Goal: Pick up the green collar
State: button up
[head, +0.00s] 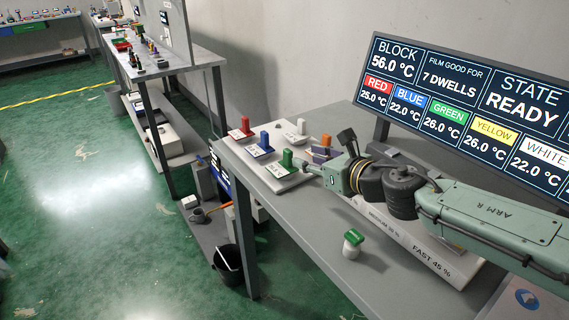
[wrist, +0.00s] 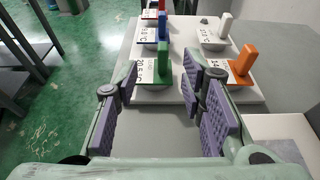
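A green upright piece with a flat base and a white label stands on a pale board, in the head view (head: 287,159) and in the wrist view (wrist: 164,63). A second green thing, a green top on a white round body (head: 353,239), stands alone on the bench front. I cannot tell for sure which one is the collar. My gripper (wrist: 160,88) is open and empty, its purple-padded fingers pointing toward the first green piece, just short of it. In the head view my gripper (head: 318,162) is at the board's right side.
Red (head: 245,126), blue (head: 265,140), white (wrist: 224,27) and orange (wrist: 242,60) pieces stand on the same board (wrist: 195,95). A screen (head: 470,110) stands behind my arm. A long white block (head: 430,262) lies under my arm. The bench front-left is mostly clear.

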aim_at(290, 151)
jog(key=x, duration=0.2)
jog(key=shift+w+a+f+b, duration=0.15)
jog(key=shift+a+b, duration=0.1)
jog(key=shift+b, duration=0.05)
jog(key=x, duration=0.3)
jog(key=b+x, duration=0.1)
jog(key=x, duration=0.2)
jog(key=shift+w+d, duration=0.15)
jog(key=shift+d, duration=0.15)
jog(key=shift+c, duration=0.4)
grip_shut()
